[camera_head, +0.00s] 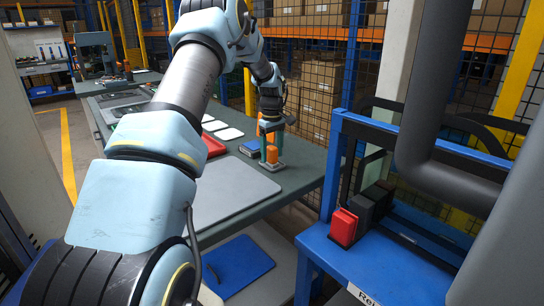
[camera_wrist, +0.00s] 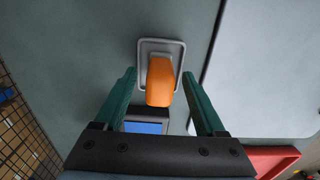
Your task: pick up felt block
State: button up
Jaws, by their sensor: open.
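An orange block (camera_head: 272,154), the likely felt block, stands upright in a small grey rimmed tray (camera_head: 268,164) near the right edge of the grey bench. In the wrist view the orange block (camera_wrist: 160,82) is between the two green fingers of my gripper (camera_wrist: 159,75), with a visible gap on each side. My gripper (camera_head: 268,147) is open and points down over the block. The block's lower part is partly hidden from the wrist camera by its own top.
A small blue-topped device (camera_head: 250,147) lies close beside the block; its blue face shows in the wrist view (camera_wrist: 146,127). A red tray (camera_head: 213,146) and a large light-grey panel (camera_head: 225,190) occupy the bench. A blue stand (camera_head: 365,262) with red and black blocks is at right; wire mesh stands behind.

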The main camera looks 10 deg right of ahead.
aim_at(272, 147)
jog(key=shift+c, duration=0.4)
grip_shut()
notch_tip(272, 147, up, 10)
jog(key=shift+b, duration=1.1)
jog(key=c, duration=0.5)
grip_release()
grip_shut()
